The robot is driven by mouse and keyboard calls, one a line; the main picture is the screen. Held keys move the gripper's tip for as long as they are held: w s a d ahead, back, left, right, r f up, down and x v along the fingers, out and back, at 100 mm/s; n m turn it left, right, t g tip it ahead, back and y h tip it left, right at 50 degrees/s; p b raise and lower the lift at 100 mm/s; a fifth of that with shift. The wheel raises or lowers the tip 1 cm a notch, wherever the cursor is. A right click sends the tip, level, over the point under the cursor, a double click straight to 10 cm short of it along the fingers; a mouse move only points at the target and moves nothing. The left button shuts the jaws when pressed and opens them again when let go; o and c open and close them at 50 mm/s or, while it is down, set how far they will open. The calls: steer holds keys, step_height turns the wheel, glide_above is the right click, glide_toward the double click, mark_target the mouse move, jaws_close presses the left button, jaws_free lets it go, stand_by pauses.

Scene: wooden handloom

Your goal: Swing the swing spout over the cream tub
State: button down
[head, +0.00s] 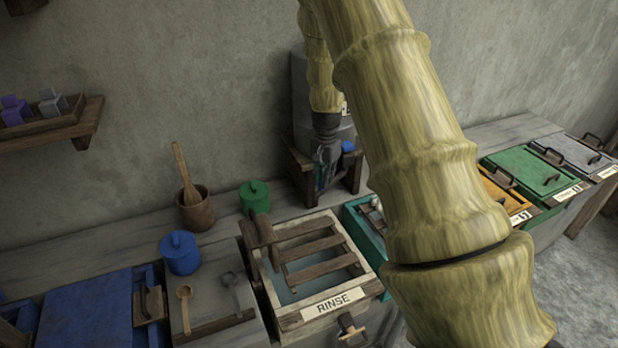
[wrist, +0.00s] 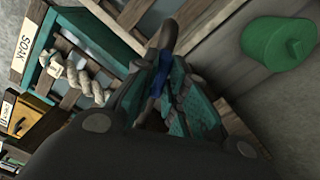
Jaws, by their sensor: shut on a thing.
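My gripper (head: 326,172) points down in front of a grey vessel (head: 302,95) on a wooden stand. In the wrist view, its teal-padded fingers (wrist: 163,85) are closed around a slim blue and dark brown piece, which looks like the swing spout (wrist: 169,36). The fingers hide much of the spout, and its tip direction is hard to tell. The cream tub (head: 276,298), with a pale rim and a RINSE label, stands in front of and below the gripper in the head view. Wooden slats lie across its top, with greyish liquid beneath.
A teal SOAK tub (wrist: 41,72) with a pale twisted skein (wrist: 82,78) stands right of the cream tub in the head view. A green lidded pot (head: 254,196), a blue pot (head: 180,253) and a mortar with pestle (head: 195,209) stand to the left. Lidded boxes (head: 538,172) line the right.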

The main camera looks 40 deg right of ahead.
steer(key=shift+w+d+r, duration=0.2)
steer(key=shift+w+r, duration=0.05)
steer(key=c, duration=1.6)
jaws_free()
steer(key=shift+o, duration=0.7)
steer(key=shift+s+f, duration=0.1)
steer(key=shift+f, duration=0.1)
steer(key=shift+a, duration=0.1)
step_height(320, 180, up, 12)
steer(key=shift+f, duration=0.1)
